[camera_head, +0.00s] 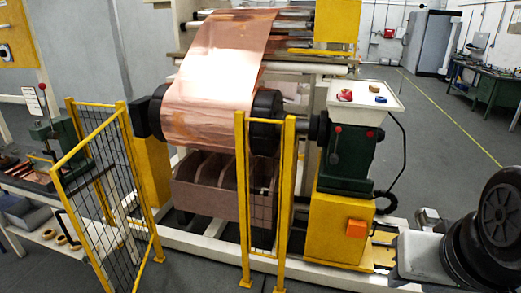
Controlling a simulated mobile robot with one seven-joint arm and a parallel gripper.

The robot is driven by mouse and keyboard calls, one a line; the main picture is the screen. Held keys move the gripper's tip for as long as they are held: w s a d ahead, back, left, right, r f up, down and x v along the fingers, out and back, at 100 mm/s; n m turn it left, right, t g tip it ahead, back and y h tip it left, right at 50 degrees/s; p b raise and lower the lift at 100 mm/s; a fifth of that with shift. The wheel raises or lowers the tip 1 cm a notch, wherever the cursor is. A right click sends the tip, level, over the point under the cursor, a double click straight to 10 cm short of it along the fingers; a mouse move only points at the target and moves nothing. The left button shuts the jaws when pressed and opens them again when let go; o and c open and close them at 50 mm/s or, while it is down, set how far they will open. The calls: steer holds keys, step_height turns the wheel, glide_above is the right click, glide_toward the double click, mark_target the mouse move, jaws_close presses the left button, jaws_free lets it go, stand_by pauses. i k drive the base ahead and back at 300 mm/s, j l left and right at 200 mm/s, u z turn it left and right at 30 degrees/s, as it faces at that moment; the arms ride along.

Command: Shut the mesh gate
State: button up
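The mesh gate (112,200) has a yellow frame with dark wire mesh. It stands open at the left, angled toward the camera from the yellow post (142,190) on its right side. Its free edge is toward the lower left, with a dark curved handle (66,228) near it. A narrow fixed yellow mesh panel (264,185) stands to the right. A gap lies between that panel and the gate's post, in front of the copper foil roll (205,110).
A green machine stand (347,155) on a yellow base is right of the panel. A large black wheel-like shape (500,205) fills the lower right. Grey floor is open at the right back.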

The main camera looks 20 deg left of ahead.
mark_target(89, 256)
steer(key=j, duration=0.6)
steer(key=i+j+u, duration=0.15)
steer(key=j, duration=1)
steer(key=j+u, duration=0.1)
steer(key=j, duration=0.5)
steer(key=j+u, duration=0.1)
steer(key=j, duration=0.95)
steer(key=i+j+u, duration=0.1)
steer(key=j, duration=1)
steer(key=i+l+u, duration=0.1)
steer(key=i, duration=0.15)
